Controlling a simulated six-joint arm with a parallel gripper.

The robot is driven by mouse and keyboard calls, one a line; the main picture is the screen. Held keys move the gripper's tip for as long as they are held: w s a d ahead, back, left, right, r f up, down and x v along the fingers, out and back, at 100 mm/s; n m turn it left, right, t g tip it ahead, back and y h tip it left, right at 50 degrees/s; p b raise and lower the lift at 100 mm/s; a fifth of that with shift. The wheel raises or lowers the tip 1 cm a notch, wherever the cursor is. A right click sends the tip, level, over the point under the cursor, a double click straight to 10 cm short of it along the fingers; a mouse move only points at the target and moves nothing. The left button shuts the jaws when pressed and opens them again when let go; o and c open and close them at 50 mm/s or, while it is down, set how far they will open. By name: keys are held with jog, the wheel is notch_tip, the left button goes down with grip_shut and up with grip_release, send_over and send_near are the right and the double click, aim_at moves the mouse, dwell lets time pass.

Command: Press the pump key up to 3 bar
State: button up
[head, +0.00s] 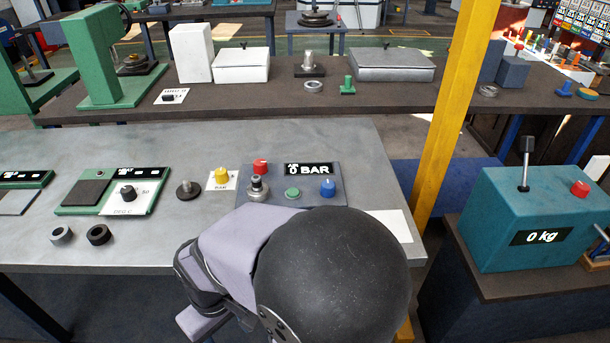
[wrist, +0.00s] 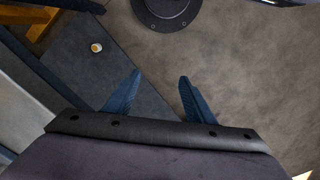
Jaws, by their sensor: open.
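In the head view, a grey pump box (head: 328,196) sits on the grey table. Its black display (head: 308,169) reads 0 BAR. The box carries a red button (head: 260,166), a green button (head: 292,194) and a blue key (head: 327,187). A metal fitting (head: 257,188) stands at its left. I cannot tell by label which one is the pump key. In the wrist view, my gripper (wrist: 160,78) is open and empty, its two dark blue fingers apart over brown floor. The gripper's fingers do not show in the head view.
My arm covers the table's front edge before the pump box. A yellow post (head: 447,120) rises to the right. A teal box (head: 540,215) reading 0 kg stands beyond it. A yellow knob (head: 222,175), a dark knob (head: 187,189) and rings (head: 98,235) lie left.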

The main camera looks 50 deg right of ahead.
dwell(0.4)
grip_shut()
dwell(1.6)
